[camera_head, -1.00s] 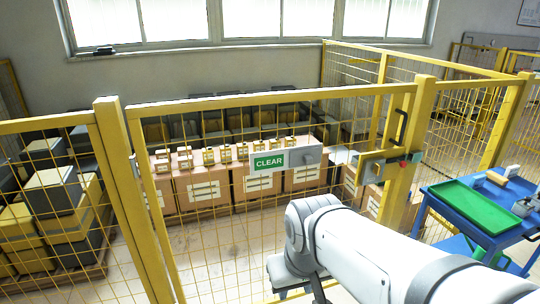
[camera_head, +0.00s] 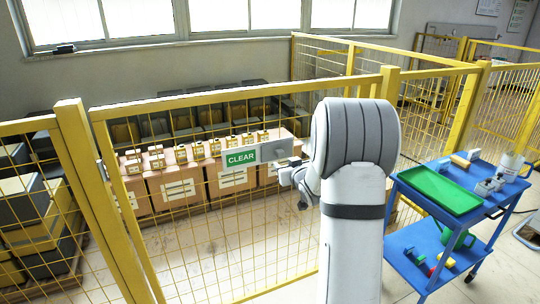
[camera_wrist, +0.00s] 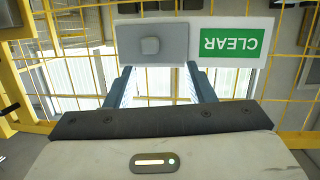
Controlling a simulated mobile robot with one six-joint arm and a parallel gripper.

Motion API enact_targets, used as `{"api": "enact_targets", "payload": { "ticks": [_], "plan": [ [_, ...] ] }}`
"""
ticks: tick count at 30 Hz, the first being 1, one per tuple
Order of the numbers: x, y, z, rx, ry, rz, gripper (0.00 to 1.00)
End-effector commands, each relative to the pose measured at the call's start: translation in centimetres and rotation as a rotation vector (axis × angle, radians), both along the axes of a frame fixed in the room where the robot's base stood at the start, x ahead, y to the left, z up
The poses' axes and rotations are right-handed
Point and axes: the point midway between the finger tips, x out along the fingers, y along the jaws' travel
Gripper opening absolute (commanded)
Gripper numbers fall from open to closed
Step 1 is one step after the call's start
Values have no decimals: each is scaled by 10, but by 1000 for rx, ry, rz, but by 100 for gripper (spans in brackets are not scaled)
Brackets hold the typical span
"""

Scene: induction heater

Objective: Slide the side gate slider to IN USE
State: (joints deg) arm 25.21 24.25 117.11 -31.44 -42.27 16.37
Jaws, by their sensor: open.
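The side gate sign shows the green CLEAR panel (camera_head: 241,158) in the head view, on the yellow mesh gate. The grey slider plate (camera_head: 278,150) covers the part of the sign right of CLEAR. In the wrist view the sign is upside down, with the CLEAR panel (camera_wrist: 228,44) at right and the slider plate (camera_wrist: 174,40) with its raised knob (camera_wrist: 150,46) left of it. My gripper (camera_wrist: 160,68) is open and empty, its two fingers apart below the knob in that view. In the head view my gripper (camera_head: 300,186) is partly hidden by my arm, close to the gate.
The yellow gate frame (camera_head: 170,103) and mesh stand close before my gripper. Cardboard boxes (camera_head: 180,188) stand behind the mesh. A blue cart (camera_head: 404,262) with a green tray (camera_head: 440,190) stands at right. Some floor right of the cart is clear.

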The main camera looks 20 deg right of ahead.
Motion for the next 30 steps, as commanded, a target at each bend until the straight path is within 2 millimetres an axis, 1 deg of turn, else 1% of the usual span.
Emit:
{"api": "enact_targets", "payload": {
  "ticks": [1, 3, 7, 11, 14, 21, 24, 27, 30],
  "plan": [
    [7, -11, -8, 11, -44, 16, 49],
    [14, -19, -14, 22, -108, 43, 49],
    [19, -29, -19, 41, -189, 82, 49],
    [23, -31, -21, 49, -221, 100, 49],
    [34, -30, -20, 50, -226, 104, 49],
    [73, -29, -19, 50, -224, 103, 49],
    [85, -28, -20, 50, -224, 103, 49],
    [93, -28, -21, 50, -222, 102, 49],
    [97, -28, -21, 50, -222, 101, 49]
  ]
}}
